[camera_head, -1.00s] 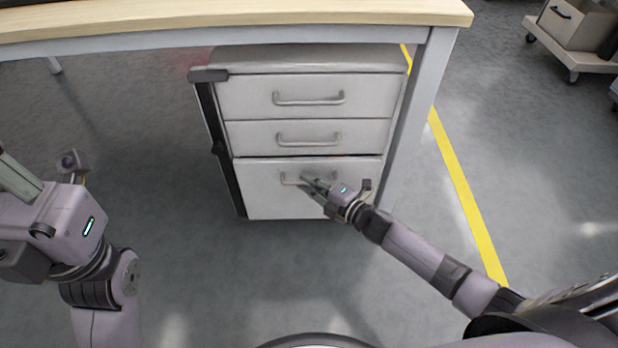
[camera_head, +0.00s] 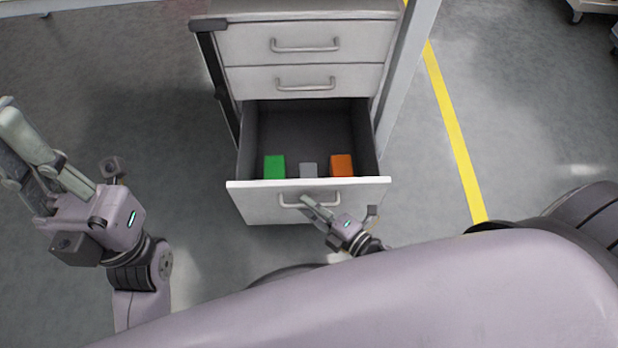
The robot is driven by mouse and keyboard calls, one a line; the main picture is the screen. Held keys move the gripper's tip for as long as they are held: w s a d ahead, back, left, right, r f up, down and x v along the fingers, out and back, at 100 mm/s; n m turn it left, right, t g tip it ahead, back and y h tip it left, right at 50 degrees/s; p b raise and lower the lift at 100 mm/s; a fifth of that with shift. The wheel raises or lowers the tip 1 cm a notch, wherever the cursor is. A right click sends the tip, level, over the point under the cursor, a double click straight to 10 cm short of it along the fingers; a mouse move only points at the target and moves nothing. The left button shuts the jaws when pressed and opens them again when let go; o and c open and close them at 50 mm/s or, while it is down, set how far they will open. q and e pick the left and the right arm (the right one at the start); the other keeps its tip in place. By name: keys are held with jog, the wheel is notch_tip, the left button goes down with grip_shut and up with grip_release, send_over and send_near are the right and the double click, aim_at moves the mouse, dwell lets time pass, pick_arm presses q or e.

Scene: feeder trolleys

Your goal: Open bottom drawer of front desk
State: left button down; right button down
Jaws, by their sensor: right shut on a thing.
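The bottom drawer (camera_head: 250,206) of the grey drawer unit under the desk is pulled well out, and its inside shows. My right gripper (camera_head: 314,205) is shut on the bar handle (camera_head: 290,199) on the drawer's front.
The two upper drawers (camera_head: 245,45) (camera_head: 245,82) are closed. A grey desk leg (camera_head: 407,70) stands just right of the unit. A yellow floor line (camera_head: 455,140) runs further right. Open floor (camera_head: 540,130) lies to the right, with trolley wheels at the top right.

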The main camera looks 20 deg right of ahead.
jog(key=shift+s+a, duration=0.2)
jog(key=shift+s, duration=0.5)
jog(key=shift+s+a, duration=0.2)
jog(key=shift+s, duration=0.5)
jog(key=c, duration=1.7)
grip_release()
jog(key=v, duration=1.2)
